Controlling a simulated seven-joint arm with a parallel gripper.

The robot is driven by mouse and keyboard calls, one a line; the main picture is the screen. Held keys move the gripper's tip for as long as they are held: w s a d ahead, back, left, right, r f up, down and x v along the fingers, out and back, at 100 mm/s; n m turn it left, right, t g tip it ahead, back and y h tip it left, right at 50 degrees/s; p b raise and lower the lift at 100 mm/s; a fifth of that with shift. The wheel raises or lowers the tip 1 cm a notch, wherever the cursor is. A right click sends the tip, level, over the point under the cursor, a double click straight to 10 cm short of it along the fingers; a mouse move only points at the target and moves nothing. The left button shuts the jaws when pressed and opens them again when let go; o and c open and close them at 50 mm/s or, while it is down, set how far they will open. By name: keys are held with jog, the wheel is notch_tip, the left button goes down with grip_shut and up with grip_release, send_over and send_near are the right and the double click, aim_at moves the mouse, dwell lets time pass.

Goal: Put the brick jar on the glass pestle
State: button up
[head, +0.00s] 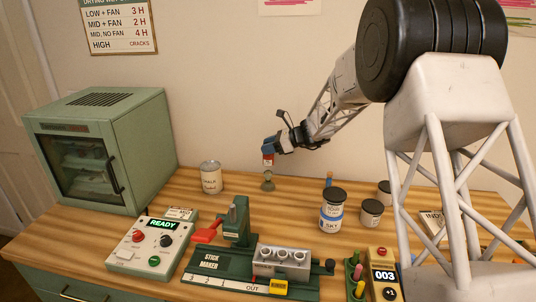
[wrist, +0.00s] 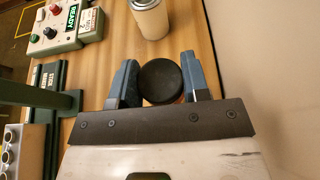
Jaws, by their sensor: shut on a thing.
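My gripper (head: 268,148) is shut on the brick jar (head: 268,160), a small jar with a red and white label. In the wrist view the jar's round black lid (wrist: 161,80) shows between the two blue fingers (wrist: 160,85). The glass pestle (head: 268,183), small and greenish with a wide foot, stands upright on the table right below the jar in the head view. The jar is upright and just above the pestle's top; I cannot tell whether they touch. The pestle is hidden in the wrist view.
A chalk can (head: 211,178) stands left of the pestle, with the green oven (head: 100,150) beyond it. The stick maker (head: 236,230) and control box (head: 150,243) are in front. The sky jar (head: 333,210) and other dark-lidded jars (head: 371,212) stand to the right.

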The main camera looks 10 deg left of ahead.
jog(key=shift+w, duration=0.1)
jog(key=shift+w+a, duration=0.1)
jog(key=shift+w, duration=0.1)
jog(key=shift+w+f, duration=0.1)
jog(key=shift+f, duration=1.7)
jog(key=shift+f, duration=0.15)
jog(key=o, duration=1)
jog(key=shift+v, duration=6)
jog(key=shift+r, duration=0.2)
